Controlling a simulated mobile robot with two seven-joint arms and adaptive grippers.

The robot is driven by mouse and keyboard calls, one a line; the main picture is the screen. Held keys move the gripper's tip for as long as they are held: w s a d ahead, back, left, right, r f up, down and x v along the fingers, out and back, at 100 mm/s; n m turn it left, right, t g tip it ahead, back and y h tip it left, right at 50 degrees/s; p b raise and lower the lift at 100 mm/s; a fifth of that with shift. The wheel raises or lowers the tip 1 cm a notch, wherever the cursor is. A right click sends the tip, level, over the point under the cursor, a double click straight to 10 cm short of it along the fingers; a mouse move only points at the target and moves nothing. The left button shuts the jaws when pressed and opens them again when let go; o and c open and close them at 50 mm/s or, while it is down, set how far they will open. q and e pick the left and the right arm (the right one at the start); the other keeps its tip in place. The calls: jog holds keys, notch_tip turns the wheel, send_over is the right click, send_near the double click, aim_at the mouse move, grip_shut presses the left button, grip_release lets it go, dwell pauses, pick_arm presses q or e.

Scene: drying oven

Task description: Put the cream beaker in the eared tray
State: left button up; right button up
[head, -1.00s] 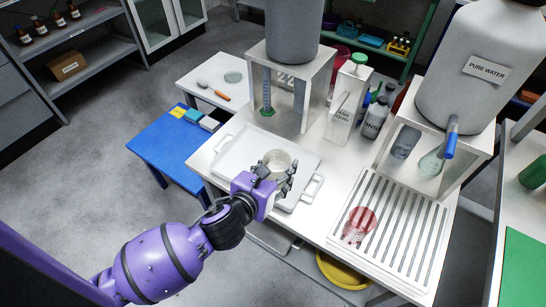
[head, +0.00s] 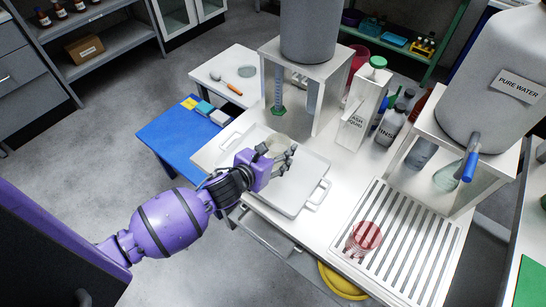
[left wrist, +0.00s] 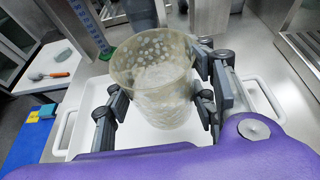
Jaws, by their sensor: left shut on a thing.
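The cream beaker (left wrist: 155,85) is translucent with pale spots and stands roughly upright between the fingers of my left gripper in the left wrist view. My left gripper (head: 274,158) is shut on it, over the white eared tray (head: 300,200). In the head view the beaker (head: 276,145) is mostly hidden behind the fingers. The tray has a loop handle at each end and lies on the white table; its bare floor also shows in the left wrist view (left wrist: 150,138). I cannot tell whether the beaker touches the tray floor. My right gripper is not in view.
A slatted draining rack (head: 400,240) with a red beaker (head: 366,236) is at the right. White wash-liquid (head: 362,110) and grey rinse (head: 390,125) bottles stand behind the tray. A stand (head: 325,75) with a grey tank is at the back. A blue table (head: 175,145) is left.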

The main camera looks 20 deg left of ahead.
pick_arm(q)
jog(key=f, duration=0.1)
jog(key=w+a+f, duration=0.2)
jog(key=shift+f, duration=0.1)
jog(key=shift+f+b, duration=0.4)
jog(key=shift+f, duration=1.2)
jog(key=shift+f, duration=0.25)
jog(key=o, duration=1.4)
jog(key=shift+o, duration=0.2)
jog(key=shift+a+r, duration=0.1)
jog(key=shift+r, duration=0.15)
jog(key=v, duration=1.2)
